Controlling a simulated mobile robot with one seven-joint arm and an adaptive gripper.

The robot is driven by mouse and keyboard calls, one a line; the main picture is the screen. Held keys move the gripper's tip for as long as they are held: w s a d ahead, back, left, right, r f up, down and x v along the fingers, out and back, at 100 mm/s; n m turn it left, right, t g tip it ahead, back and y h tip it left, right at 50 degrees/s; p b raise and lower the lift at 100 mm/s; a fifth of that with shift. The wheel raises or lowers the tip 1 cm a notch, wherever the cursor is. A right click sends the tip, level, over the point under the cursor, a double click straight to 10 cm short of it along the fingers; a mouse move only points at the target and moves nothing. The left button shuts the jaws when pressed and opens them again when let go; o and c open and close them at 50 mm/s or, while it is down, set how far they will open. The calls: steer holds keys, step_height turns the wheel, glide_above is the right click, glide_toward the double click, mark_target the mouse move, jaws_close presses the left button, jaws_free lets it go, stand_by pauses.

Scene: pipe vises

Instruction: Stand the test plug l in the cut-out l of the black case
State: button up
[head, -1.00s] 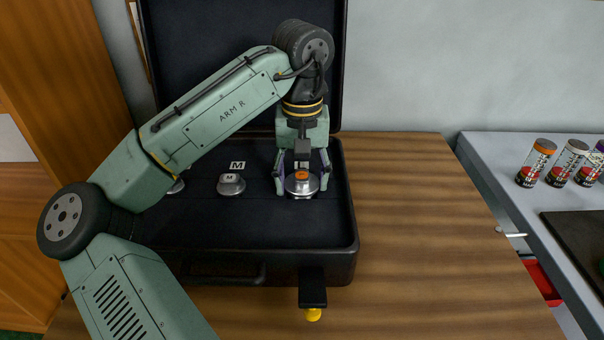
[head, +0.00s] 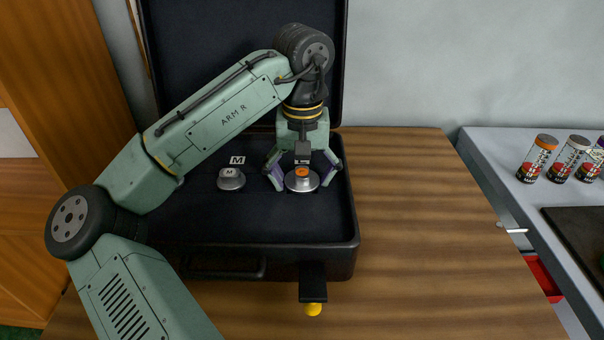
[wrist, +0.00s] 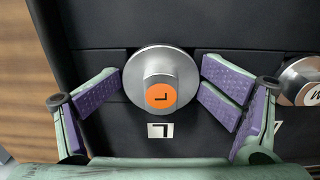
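The test plug l (head: 302,180) is a round silver disc with a knob and an orange top lettered L. It stands upright at the right of the open black case (head: 230,262), beside a white L label (wrist: 160,131). It also shows in the wrist view (wrist: 161,75). The cut-out l is hidden under the plug; I cannot tell how deep the plug sits. My gripper (head: 303,187) is low over the plug with its purple-padded fingers spread on both sides, apart from it. In the wrist view gaps show between plug and fingers (wrist: 163,90).
A silver plug lettered M (head: 231,179) stands to the left in the case, near its M label (head: 237,160). The case lid (head: 245,70) stands open behind. The wooden table to the right is clear. Several capped canisters (head: 537,158) stand on a grey bench at the far right.

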mark_target(303, 173)
steer(key=shift+r, duration=0.15)
stand_by(0.3)
steer(key=shift+r, duration=0.15)
step_height(303, 173, up, 13)
stand_by(0.3)
steer(key=shift+c, duration=0.2)
stand_by(1.0)
